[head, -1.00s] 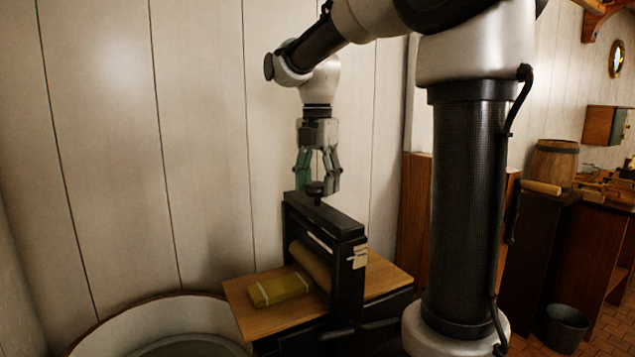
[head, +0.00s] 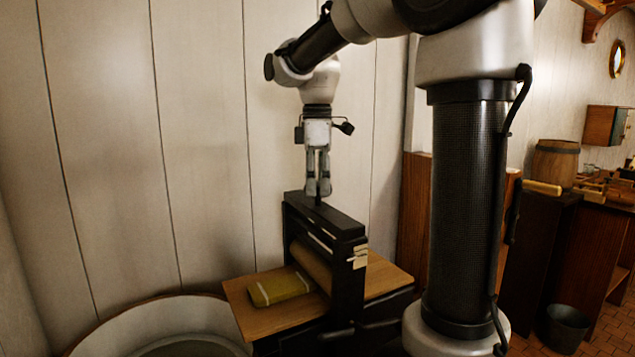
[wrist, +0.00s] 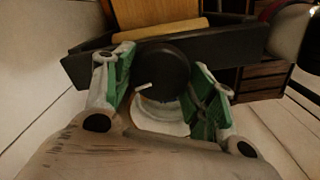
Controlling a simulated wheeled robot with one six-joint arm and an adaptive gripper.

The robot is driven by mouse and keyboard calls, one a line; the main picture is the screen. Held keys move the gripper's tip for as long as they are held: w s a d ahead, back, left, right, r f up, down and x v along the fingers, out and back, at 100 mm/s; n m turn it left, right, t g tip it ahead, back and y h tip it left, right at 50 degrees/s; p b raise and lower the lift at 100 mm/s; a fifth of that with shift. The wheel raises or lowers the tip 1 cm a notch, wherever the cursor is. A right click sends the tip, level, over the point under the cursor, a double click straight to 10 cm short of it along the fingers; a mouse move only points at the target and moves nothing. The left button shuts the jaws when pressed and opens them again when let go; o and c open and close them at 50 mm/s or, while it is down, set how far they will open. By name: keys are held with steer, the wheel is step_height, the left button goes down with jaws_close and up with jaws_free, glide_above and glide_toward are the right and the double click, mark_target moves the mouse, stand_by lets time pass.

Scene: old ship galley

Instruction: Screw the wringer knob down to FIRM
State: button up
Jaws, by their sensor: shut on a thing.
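The wringer (head: 347,285) stands upright with a dark top beam (head: 325,216), which crosses the wrist view (wrist: 235,45). The wringer knob (wrist: 162,72) is a black disc with a short white mark near its edge. My gripper (head: 319,190) points straight down over the beam. In the wrist view, its green-padded fingers (wrist: 165,66) are on both sides of the knob and shut on it. In the head view the fingers hide most of the knob. A small cream tag (head: 359,257) is on the wringer's side post; I cannot read it.
A folded yellow cloth (head: 279,287) lies on the wooden board (head: 262,318), left of the roller (head: 311,265). A round pale tub (head: 130,330) stands at the lower left. A panelled wall (head: 200,130) is close behind my gripper.

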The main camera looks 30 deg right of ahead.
steer(key=m, duration=0.5)
steer(key=shift+w+m, duration=0.1)
steer(key=shift+m, duration=0.2)
steer(key=m, duration=0.4)
steer(key=shift+d, duration=0.1)
steer(key=m, duration=0.5)
steer(key=shift+m, duration=0.4)
steer(key=m, duration=0.4)
steer(key=shift+r+m, duration=0.1)
steer(key=shift+m, duration=0.3)
steer(key=o, duration=1)
